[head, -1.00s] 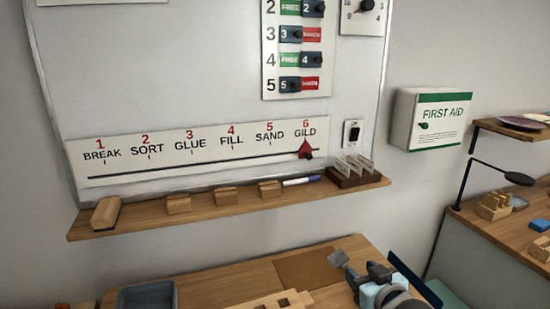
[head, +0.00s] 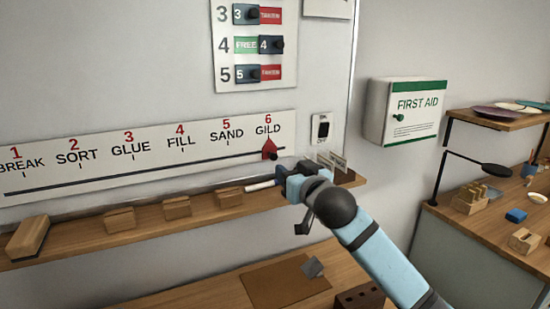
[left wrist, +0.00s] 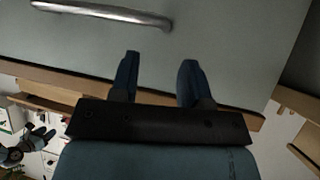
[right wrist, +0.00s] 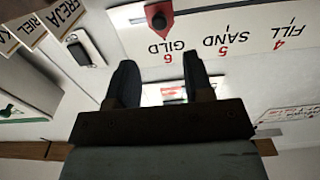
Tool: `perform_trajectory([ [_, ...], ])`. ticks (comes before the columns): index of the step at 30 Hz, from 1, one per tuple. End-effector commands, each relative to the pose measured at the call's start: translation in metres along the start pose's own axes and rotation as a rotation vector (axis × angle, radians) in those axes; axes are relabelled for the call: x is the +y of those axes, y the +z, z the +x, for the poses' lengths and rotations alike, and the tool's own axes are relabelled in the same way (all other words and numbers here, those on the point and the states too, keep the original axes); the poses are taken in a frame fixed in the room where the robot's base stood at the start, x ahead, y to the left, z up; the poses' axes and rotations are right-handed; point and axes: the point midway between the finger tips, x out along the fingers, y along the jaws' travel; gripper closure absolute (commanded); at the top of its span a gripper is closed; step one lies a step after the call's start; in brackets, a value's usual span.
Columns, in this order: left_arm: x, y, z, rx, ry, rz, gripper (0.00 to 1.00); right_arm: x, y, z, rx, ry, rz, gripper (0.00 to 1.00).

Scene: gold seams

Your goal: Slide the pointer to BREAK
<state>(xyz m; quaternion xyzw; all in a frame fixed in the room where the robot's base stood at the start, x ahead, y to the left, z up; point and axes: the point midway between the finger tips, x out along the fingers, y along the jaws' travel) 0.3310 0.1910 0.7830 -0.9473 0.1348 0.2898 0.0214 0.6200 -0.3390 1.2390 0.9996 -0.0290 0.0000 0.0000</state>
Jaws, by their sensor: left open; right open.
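The red pointer (head: 269,149) sits at the right end of the slot, under 6 GILD, on the white step strip (head: 150,160). BREAK (head: 22,164) is at the strip's far left. In the right wrist view the pointer shows as a red piece with a dark knob (right wrist: 158,20), beyond the fingertips. My right gripper (head: 283,172) is just below and right of the pointer, apart from it; its open, empty fingers show in the right wrist view (right wrist: 160,82). My left gripper (left wrist: 157,75) is open and empty before a grey panel with a metal handle; it is outside the head view.
A wooden ledge (head: 80,238) under the strip holds several wooden blocks and a marker (head: 261,185). A card holder stands at its right end, partly behind my right arm. A first aid box (head: 405,112) hangs to the right.

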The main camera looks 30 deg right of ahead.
Motion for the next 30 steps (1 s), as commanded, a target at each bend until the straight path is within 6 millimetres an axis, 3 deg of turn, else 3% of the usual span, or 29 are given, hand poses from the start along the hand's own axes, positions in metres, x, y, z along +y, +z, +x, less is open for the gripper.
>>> perform_trajectory([
  [6, 0.0, -0.004, -0.003, 0.007, -0.002, 0.004, 0.57, 0.0, -0.001, 0.047, -0.001, 0.001, -0.001, 0.53],
  [12, -0.001, -0.004, -0.004, 0.006, -0.002, 0.008, 0.57, 0.0, 0.0, 0.075, 0.0, 0.0, 0.0, 0.53],
  [25, -0.001, -0.002, -0.004, 0.002, -0.002, 0.01, 0.57, 0.0, 0.0, 0.085, 0.0, -0.001, 0.0, 0.53],
  [30, -0.001, -0.002, -0.004, 0.002, -0.002, 0.01, 0.57, 0.0, 0.0, 0.085, 0.0, -0.001, 0.0, 0.9],
])
